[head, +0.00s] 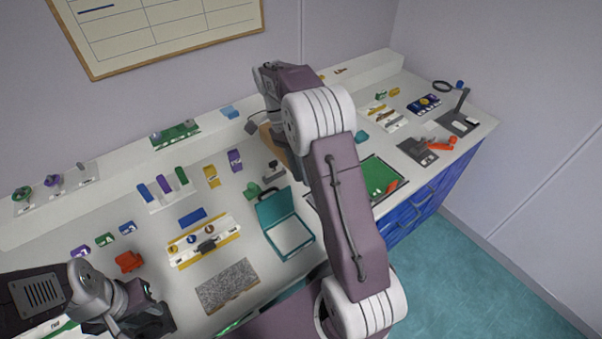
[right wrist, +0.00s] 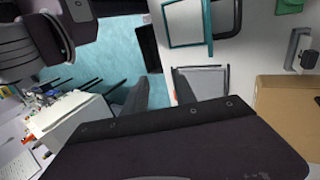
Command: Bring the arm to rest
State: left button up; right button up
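My right arm reaches up through the middle of the head view and bends over the bench (head: 80,215). Its gripper is mostly hidden there behind the arm. In the right wrist view the two dark fingers of my right gripper (right wrist: 167,88) stand apart with nothing visible between them. My left gripper (head: 145,310) is low at the left of the head view, near the front of the bench. Its fingertips are dark and too unclear to read.
A teal open case (head: 288,237), a grey speckled slab (head: 227,286) and a red-orange block (head: 129,261) lie on the bench. A green tray (head: 381,177) is right of my arm. A brown box (right wrist: 285,105) is beside the right gripper. Teal floor (head: 490,290) is clear at right.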

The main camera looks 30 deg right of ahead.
dwell(0.3)
jog(key=s+a+n+t, duration=0.2)
jog(key=s+a+n, duration=0.2)
jog(key=s+a, duration=0.3)
notch_tip(320, 180, down, 9)
jog(key=s+a+n+t, duration=0.2)
jog(key=n+t, duration=0.2)
jog(key=n, duration=0.9)
jog(key=shift+s+a+r+t+y, duration=0.15)
jog(key=shift+s+a+t+y, duration=0.15)
jog(key=shift+s+t, duration=0.1)
jog(key=shift+d, duration=0.1)
